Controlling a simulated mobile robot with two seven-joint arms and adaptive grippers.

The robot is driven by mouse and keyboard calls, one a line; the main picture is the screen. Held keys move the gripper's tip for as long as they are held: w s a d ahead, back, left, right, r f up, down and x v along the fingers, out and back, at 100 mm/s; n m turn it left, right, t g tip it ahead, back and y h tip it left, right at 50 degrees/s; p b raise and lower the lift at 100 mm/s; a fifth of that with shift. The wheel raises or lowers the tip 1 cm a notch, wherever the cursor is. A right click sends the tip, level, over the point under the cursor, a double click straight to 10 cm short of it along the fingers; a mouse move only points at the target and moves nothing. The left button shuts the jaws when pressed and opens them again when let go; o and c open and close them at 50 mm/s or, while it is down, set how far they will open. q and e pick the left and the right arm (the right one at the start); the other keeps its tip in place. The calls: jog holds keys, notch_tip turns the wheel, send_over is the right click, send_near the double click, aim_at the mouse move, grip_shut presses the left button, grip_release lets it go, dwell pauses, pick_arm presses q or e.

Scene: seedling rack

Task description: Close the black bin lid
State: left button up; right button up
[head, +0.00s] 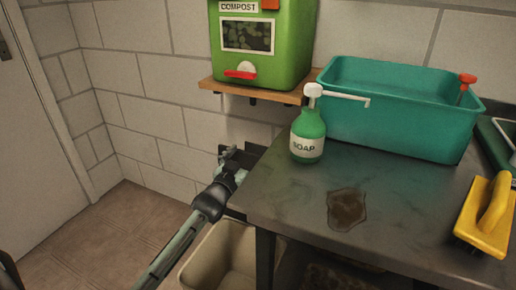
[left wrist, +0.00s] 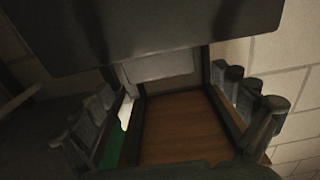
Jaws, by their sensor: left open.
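A beige bin (head: 217,262) stands on the floor below the counter's left end, its top open where I can see it. My left gripper (head: 232,160) is above and behind it, between the counter edge and the wall. Dark parts around the gripper make it hard to tell the black lid from the fingers in the head view. In the left wrist view my left gripper (left wrist: 178,105) is open, with fingers at left and right. A large dark panel (left wrist: 150,35), possibly the lid, fills the top of that view. I cannot tell whether the gripper touches it. My right gripper is not in view.
The dark counter (head: 290,205) is close to the left gripper. On it are a green soap bottle (head: 308,135), a teal tub (head: 400,115) and a yellow brush (head: 485,215). A green compost box (head: 262,65) sits on a wooden shelf (head: 225,91) above. Floor at left is clear.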

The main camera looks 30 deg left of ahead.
aim_at(257, 149)
pick_arm(q)
jog(key=shift+w+a, duration=0.1)
jog(key=shift+w, duration=1.75)
jog(key=shift+f, duration=0.1)
jog(key=c, duration=1.7)
